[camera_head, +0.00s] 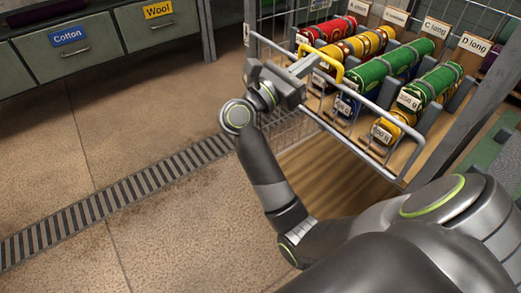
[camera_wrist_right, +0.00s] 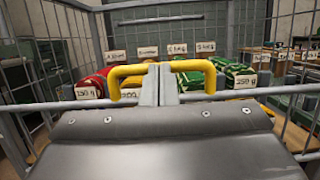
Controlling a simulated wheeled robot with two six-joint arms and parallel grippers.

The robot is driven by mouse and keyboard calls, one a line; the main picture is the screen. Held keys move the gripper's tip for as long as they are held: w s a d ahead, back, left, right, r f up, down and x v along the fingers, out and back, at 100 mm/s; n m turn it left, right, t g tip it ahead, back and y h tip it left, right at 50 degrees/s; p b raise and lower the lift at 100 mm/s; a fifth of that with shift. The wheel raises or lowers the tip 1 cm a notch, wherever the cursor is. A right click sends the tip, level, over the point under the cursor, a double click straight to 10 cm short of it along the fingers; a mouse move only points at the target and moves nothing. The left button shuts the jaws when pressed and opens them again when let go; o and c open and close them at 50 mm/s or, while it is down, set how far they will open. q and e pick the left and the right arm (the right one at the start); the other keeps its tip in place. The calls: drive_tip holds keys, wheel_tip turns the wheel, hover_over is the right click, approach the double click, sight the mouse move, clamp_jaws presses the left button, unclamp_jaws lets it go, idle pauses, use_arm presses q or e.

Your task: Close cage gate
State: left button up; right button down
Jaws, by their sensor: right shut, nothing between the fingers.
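The cage gate (camera_head: 372,122) is a pale wire-mesh frame standing in front of the rolled rugs. Its right end is close to the grey post on the right; I cannot tell if it meets it. A yellow handle (camera_head: 331,68) is on the gate's top bar. My right gripper (camera_head: 307,65) is at the handle, with its fingers together. In the right wrist view, the closed fingers (camera_wrist_right: 160,84) overlap the middle of the yellow handle (camera_wrist_right: 196,66), which shows on both sides. Contact is unclear. My left gripper is not in view.
Several rolled rugs (camera_head: 388,66) with weight tags lie on racks inside the cage. A grey post (camera_head: 463,92) stands at the right. Drawers labelled Cotton and Wool (camera_head: 98,45) are at the left. The floor (camera_head: 145,125) is clear, with a striped drain strip (camera_head: 120,192).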

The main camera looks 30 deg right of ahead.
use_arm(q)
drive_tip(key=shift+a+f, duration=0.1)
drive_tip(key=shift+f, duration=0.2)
use_arm(e)
drive_tip(key=shift+r, duration=0.15)
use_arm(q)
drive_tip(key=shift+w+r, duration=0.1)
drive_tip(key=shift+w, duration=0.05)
use_arm(e)
drive_tip(key=shift+r, duration=0.1)
